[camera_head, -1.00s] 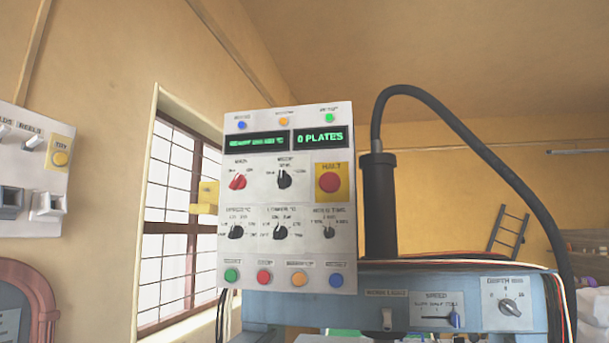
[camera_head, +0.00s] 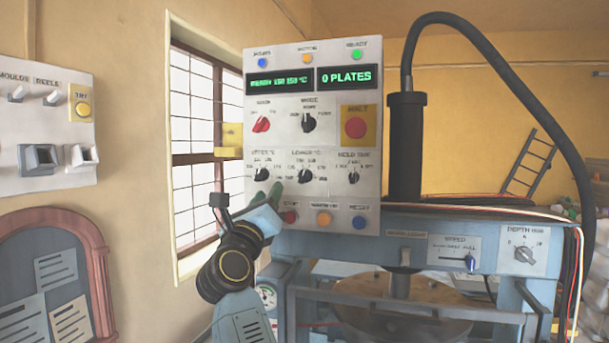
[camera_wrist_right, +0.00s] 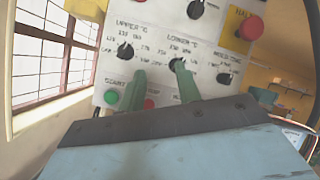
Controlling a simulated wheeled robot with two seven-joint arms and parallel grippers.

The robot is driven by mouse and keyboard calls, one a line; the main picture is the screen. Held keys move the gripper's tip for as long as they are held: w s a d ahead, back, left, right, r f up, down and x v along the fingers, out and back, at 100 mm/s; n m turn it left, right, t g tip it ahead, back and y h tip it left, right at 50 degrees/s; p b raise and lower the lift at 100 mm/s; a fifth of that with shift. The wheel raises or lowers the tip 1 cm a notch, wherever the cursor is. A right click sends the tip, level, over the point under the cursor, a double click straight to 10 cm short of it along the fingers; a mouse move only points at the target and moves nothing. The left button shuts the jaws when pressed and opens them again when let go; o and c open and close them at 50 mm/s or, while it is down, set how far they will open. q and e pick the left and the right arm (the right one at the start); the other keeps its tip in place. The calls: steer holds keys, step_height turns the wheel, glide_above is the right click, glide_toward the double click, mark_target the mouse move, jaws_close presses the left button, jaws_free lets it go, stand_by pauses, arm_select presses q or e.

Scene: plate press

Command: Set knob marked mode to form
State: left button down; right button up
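The knob marked mode (camera_head: 308,122) is a black pointer knob in the upper middle of a white control panel (camera_head: 375,190). It also shows at the top of the right wrist view (camera_wrist_right: 195,9). The small position labels around it are too blurred to read surely, so I cannot tell its setting. My right gripper (camera_head: 268,194) is in front of the lower left of the panel, below the mode knob. In the right wrist view its two green fingers (camera_wrist_right: 159,72) are apart with nothing held between them, near the lower °C knob (camera_wrist_right: 177,63). My left gripper is not in view.
A red main knob (camera_head: 261,124) and a red halt button (camera_head: 355,127) flank the mode knob. The upper °C knob (camera_head: 262,174) and hold time knob (camera_head: 354,177) are below, above a row of coloured buttons. A black hose (camera_head: 480,60) rises at right.

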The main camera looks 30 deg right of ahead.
mark_target(305, 117)
steer(key=s+d+r+m+g+p, duration=0.1)
steer(key=s+r+m, duration=0.15)
steer(key=r, duration=0.35)
steer(key=s+d+r+m+g, duration=0.1)
steer(key=s+r+m, duration=0.1)
steer(key=r+m, duration=0.3)
steer(key=shift+n+t, duration=0.3)
steer(key=shift+n, duration=0.25)
steer(key=p+x, duration=0.1)
steer(key=x, duration=0.3)
steer(key=p+x, duration=0.2)
steer(key=x, duration=0.1)
steer(key=p+x, duration=0.1)
steer(key=x, duration=0.3)
steer(key=shift+d+r, duration=0.2)
steer(key=shift+r, duration=0.25)
steer(key=shift+w+d+r+p, duration=0.15)
steer(key=shift+w+d+p, duration=0.15)
steer(key=shift+w+d, duration=0.15)
steer(key=shift+c, duration=0.4)
jaws_close()
